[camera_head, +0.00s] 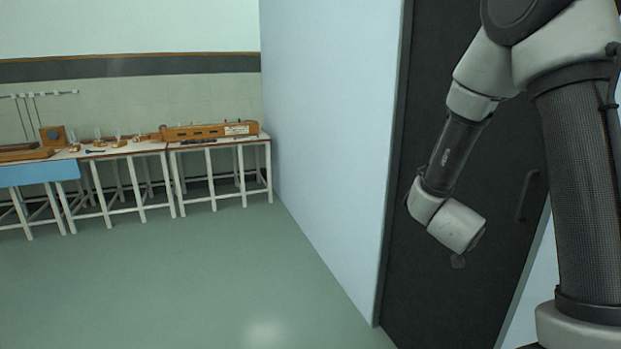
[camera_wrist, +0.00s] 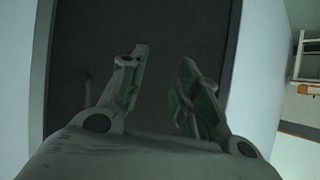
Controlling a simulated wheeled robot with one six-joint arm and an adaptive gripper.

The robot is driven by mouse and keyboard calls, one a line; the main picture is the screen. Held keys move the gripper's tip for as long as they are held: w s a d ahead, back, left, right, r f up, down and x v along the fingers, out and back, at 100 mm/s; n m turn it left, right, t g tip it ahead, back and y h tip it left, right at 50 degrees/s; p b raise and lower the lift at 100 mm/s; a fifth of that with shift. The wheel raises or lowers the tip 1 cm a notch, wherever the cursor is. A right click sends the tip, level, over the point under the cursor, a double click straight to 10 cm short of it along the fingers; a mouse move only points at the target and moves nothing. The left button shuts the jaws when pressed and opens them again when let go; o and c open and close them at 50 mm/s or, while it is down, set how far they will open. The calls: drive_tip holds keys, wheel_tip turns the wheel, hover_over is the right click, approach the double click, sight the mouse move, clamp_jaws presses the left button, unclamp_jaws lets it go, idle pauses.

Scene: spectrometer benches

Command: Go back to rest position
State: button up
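My gripper (camera_wrist: 161,75) shows in the wrist view with its two fingers spread apart and nothing between them. The green inner pads face each other, and a dark door lies behind them. In the head view my arm hangs folded on the right side, in front of the dark door (camera_head: 455,300). The gripper's fingers are mostly hidden behind the wrist in the head view; only a small dark part shows below it.
The door's handle (camera_head: 526,195) is right of my wrist. A pale blue wall (camera_head: 325,130) stands left of the door. Benches (camera_head: 220,143) with wooden instruments, including a long wooden box (camera_head: 205,132), line the far wall. The green floor (camera_head: 190,285) between is clear.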

drive_tip(key=s+a+f+n+g+y, duration=0.1)
drive_tip(key=s+a+n+g+y, duration=0.3)
drive_tip(key=a+y, duration=0.55)
drive_tip(key=s+d+r+n+h, duration=0.1)
drive_tip(key=s+d+r+n, duration=0.1)
drive_tip(key=s+r, duration=0.6)
drive_tip(key=s+d+r+n+g+h, duration=0.1)
drive_tip(key=s+d+r+n, duration=0.1)
drive_tip(key=s+r, duration=0.6)
drive_tip(key=s, duration=0.6)
drive_tip(key=shift+s+d+n, duration=0.2)
drive_tip(key=shift+d+n, duration=0.05)
drive_tip(key=shift+n, duration=0.15)
drive_tip(key=shift+r+g, duration=0.1)
drive_tip(key=shift+g, duration=0.2)
